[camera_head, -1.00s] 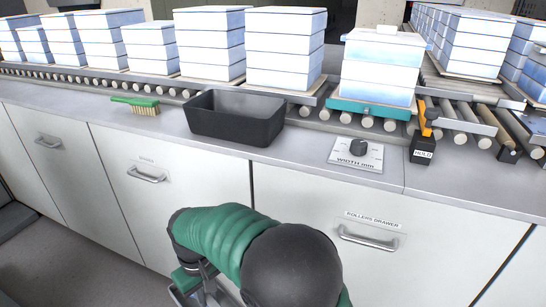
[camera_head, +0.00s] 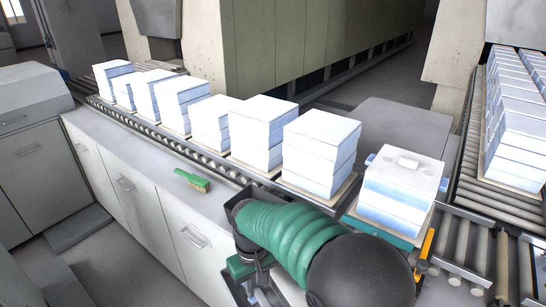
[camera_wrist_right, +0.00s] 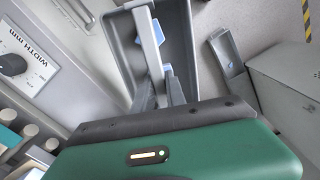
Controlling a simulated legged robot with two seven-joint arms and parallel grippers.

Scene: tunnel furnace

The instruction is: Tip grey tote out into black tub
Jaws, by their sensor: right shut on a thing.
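My right arm crosses the head view, and its green gripper (camera_head: 258,293) hangs over the counter's front edge at the bottom. In the right wrist view, the gripper (camera_wrist_right: 170,98) is shut at the near end of an open dark-grey container, which I take to be the grey tote (camera_wrist_right: 187,45). A pale bar and small blue pieces show within its outline. My left gripper is not in view.
A green brush (camera_head: 192,180) lies on the counter (camera_head: 150,160). White-blue stacks (camera_head: 258,135) stand on the roller conveyor behind, one on a teal base. The width dial (camera_wrist_right: 12,65) shows beside the gripper. A small grey open-looking part (camera_wrist_right: 228,52) lies farther off.

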